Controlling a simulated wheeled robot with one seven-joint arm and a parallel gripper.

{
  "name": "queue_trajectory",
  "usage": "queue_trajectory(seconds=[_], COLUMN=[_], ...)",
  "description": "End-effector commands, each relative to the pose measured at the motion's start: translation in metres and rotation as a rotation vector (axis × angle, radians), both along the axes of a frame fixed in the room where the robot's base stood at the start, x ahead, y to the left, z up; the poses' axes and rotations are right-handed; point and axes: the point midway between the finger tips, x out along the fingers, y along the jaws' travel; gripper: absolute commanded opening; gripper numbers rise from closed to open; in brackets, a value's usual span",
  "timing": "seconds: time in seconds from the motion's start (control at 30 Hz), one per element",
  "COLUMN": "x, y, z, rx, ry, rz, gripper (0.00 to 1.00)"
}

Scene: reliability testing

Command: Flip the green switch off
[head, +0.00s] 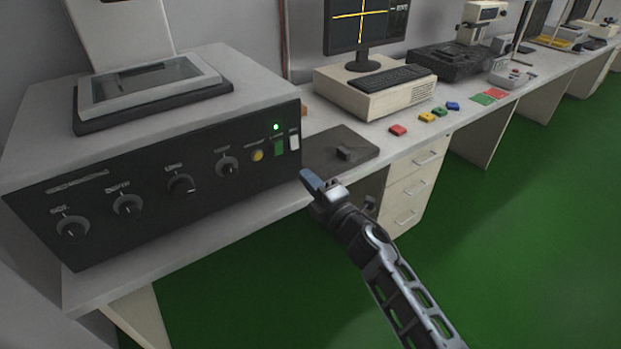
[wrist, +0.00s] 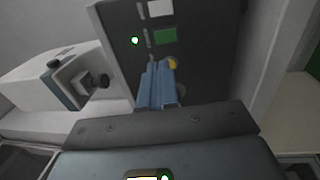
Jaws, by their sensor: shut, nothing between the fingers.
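The green switch (head: 279,148) is on the right end of the black front panel of a large grey machine (head: 150,165). A lit green light (head: 276,126) is just above it, a white switch (head: 294,141) to its right, and a yellow button (head: 257,155) to its left. My gripper (head: 309,179) is shut and empty, in front of and a little below right of the switch in the head view. In the wrist view, the green switch (wrist: 165,37) shows just beyond my blue fingertips (wrist: 157,75), with the light (wrist: 135,41) beside it. I cannot tell whether the fingertips touch the panel.
Several dark knobs (head: 181,184) line the panel to the left. A dark flat plate (head: 340,150) lies on the bench right of the machine. Coloured blocks (head: 397,130) and a computer (head: 365,92) are further right. The green floor (head: 480,230) in front is clear.

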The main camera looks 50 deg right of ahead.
Motion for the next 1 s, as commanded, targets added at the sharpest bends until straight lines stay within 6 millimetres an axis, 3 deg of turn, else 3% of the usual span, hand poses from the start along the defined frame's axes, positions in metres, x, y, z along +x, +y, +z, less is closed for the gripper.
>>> queue_trajectory(seconds=[0.3,0.5,0.7,1.0], x=[0.062,0.089,0.101,0.102], y=[-0.018,-0.026,-0.029,-0.029], z=[0.009,0.012,0.013,0.013], rx=[0.000,-0.001,0.000,0.000], ry=[-0.001,-0.001,0.000,0.001], rz=[0.000,0.000,0.000,0.000], gripper=[0.00,0.00,0.00,0.00])
